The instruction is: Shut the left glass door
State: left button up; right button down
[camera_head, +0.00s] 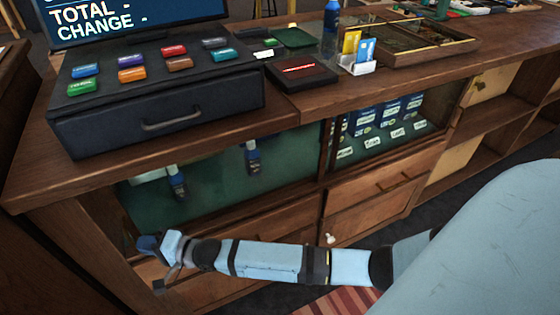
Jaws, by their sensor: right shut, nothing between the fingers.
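The wooden counter has a glazed display section below its top. I cannot make out whether the left glass door is across this bay or swung aside. My right arm reaches in from the right, low across the counter front. My right gripper (160,264) is shut and empty near the lower left corner of the left bay, in front of the drawer fronts. I cannot tell whether it touches anything. My left gripper is out of view.
The right bay (385,125) holds blue packets and white labels. A black cash drawer (155,100), a card holder (357,66) and a wooden tray (415,42) stand on the counter. Open shelves (490,135) are at right. A striped rug (335,302) lies below my arm.

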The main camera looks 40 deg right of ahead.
jog(key=a, duration=0.2)
jog(key=w+a, duration=0.1)
jog(key=a, duration=0.1)
jog(key=shift+w+a, duration=0.1)
jog(key=shift+a, duration=0.2)
jog(key=shift+r, duration=0.15)
